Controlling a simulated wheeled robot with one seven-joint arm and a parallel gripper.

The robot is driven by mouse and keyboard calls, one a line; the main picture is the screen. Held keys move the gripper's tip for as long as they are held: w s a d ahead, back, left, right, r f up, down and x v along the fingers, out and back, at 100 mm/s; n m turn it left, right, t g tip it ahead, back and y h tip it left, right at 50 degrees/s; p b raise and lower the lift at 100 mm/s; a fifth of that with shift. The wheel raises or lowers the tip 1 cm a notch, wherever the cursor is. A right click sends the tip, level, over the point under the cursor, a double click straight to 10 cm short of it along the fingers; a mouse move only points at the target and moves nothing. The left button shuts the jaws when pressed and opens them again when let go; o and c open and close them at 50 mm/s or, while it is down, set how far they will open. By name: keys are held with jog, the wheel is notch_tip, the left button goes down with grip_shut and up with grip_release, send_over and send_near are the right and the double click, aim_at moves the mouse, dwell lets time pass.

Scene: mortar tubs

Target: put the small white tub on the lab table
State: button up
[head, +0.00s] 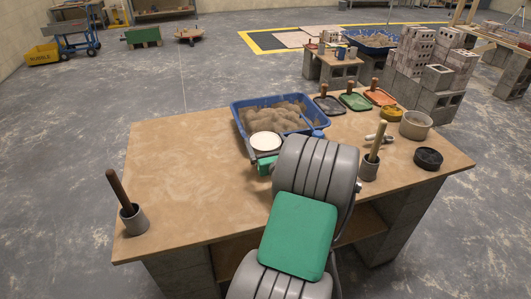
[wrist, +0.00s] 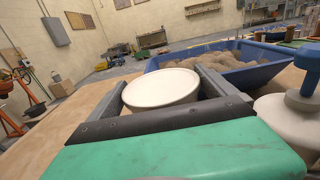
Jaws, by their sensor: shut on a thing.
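The small white tub (head: 266,141) shows as a round, pale top in front of the blue tray in the head view. It also shows in the wrist view (wrist: 160,88), between the two grey fingers. My gripper (head: 265,149) is shut on it, and it looks upright. The wooden-topped table (head: 185,190) lies under my gripper. I cannot tell whether the tub's base touches the tabletop, because its lower part is hidden.
A blue tray (head: 240,116) of sand stands just behind the tub. A white container with a blue cap (wrist: 305,90) is close on the right. A grey pot with a dark handle (head: 133,219) stands at the left front. The left tabletop is mostly clear.

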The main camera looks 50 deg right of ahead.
jog(key=shift+w+d+f, duration=0.2)
jog(key=shift+w+d+f+b, duration=0.1)
jog(key=shift+f+b, duration=0.35)
jog(key=shift+f, duration=1.2)
jog(key=shift+f, duration=0.2)
jog(key=o, duration=1.7)
jog(key=shift+r, duration=0.1)
